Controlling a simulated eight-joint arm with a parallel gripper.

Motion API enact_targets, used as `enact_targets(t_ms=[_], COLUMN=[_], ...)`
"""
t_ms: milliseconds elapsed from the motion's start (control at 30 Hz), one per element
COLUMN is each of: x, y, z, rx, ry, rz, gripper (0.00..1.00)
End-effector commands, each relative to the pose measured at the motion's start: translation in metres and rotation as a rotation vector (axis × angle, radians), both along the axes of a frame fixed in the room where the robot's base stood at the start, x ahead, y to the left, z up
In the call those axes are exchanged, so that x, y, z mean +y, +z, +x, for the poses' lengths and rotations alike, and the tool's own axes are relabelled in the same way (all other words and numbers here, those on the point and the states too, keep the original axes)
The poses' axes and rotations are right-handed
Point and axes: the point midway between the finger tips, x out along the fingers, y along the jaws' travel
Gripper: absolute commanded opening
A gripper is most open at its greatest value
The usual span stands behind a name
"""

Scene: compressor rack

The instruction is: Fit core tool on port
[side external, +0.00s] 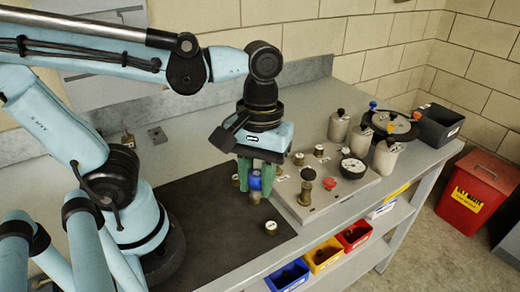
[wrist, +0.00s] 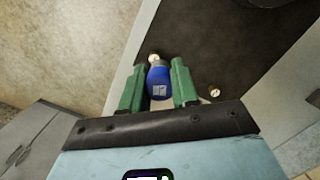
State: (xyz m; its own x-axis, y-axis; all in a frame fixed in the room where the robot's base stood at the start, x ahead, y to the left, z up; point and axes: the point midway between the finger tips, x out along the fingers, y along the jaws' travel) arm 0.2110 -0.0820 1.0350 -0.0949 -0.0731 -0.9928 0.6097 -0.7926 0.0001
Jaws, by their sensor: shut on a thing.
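My gripper (side external: 256,182) is shut on a blue core tool (side external: 254,180), which hangs upright between its green fingers near the left edge of the grey raised plate. Which one is the port, I cannot tell. The tool's lower end is small and partly hidden; I cannot tell whether it touches anything.
The plate (side external: 345,190) also carries a brass post with a dark knob (side external: 307,187), a red knob (side external: 330,183) and a gauge (side external: 353,168). Grey canisters (side external: 386,158) stand behind. A small capped piece (side external: 271,228) lies on the dark mat (side external: 215,245), otherwise mostly clear in front.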

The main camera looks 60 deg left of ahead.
Motion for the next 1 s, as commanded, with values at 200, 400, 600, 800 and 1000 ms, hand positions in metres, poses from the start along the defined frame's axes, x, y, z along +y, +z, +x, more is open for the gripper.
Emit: enact_targets(t_ms=[200, 400, 600, 800, 1000], x=[0.032, 0.073, 0.111, 0.131, 0.133], y=[-0.005, -0.017, -0.033, -0.041, -0.052], z=[0.056, 0.1, 0.128, 0.138, 0.14], rx=[0.0, -0.001, -0.001, 0.0, 0.0], ry=[0.207, 0.386, 0.521, 0.584, 0.591], rz=[0.0, 0.001, 0.0, 0.0, 0.0], gripper=[0.0, 0.0, 0.0, 0.0, 0.0])
